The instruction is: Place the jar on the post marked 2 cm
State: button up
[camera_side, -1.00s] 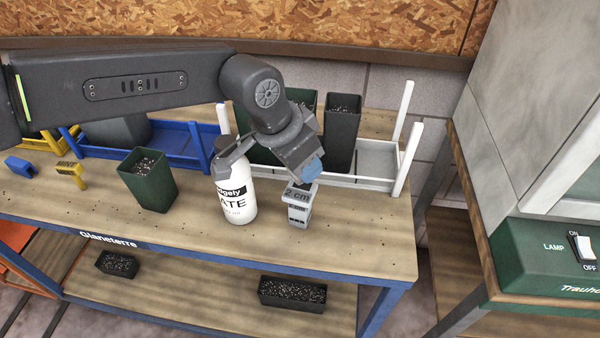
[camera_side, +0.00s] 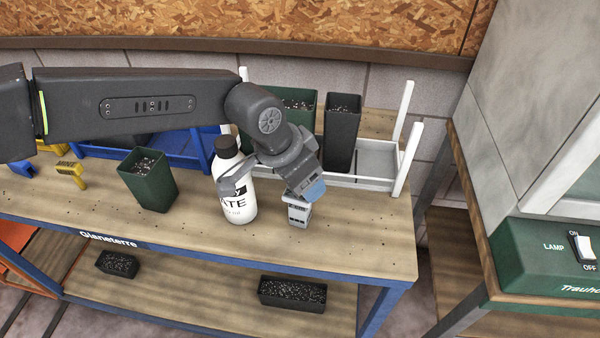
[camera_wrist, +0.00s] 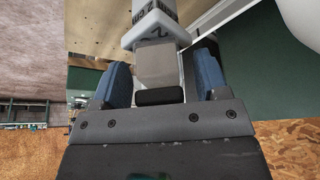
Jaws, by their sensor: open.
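The grey-white post (camera_side: 299,216) stands on the bench, right of the white bottle. In the wrist view, its marked head (camera_wrist: 155,30) shows a dark "2". A small grey-beige block-like body with a black end (camera_wrist: 160,97), apparently the jar (camera_wrist: 157,65), is in line with the post head and seems to stand on it. My gripper (camera_wrist: 162,76) is open, with one blue finger on each side of the jar; contact cannot be told. In the side view my gripper (camera_side: 310,190) is low over the post, hiding its top and the jar.
The white bottle (camera_side: 235,192) stands close left of the post, partly behind my wrist. A green pot (camera_side: 149,182) of soil is further left. A white rack (camera_side: 378,160) with a dark pot (camera_side: 342,132) lies behind. The bench's front right is clear.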

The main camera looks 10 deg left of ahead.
jog(key=shift+r, duration=0.1)
jog(key=v, duration=1.2)
jog(key=shift+r, duration=0.1)
jog(key=s+a+r+n+t+y, duration=0.1)
jog(key=s+a+r+n, duration=0.15)
jog(key=a, duration=0.75)
jog(key=s+a+r+n, duration=0.2)
jog(key=s+a+r, duration=0.15)
jog(key=a, duration=0.75)
jog(key=s+a+f+n+y, duration=0.1)
jog(key=s+a+f+n, duration=0.1)
jog(key=s+a, duration=0.5)
jog(key=s+a+f+n+t+y, duration=0.1)
jog(key=s+a+f+n, duration=0.1)
jog(key=s+a+f, duration=0.2)
jog(key=s+a, duration=0.3)
jog(key=shift+s+a, duration=0.2)
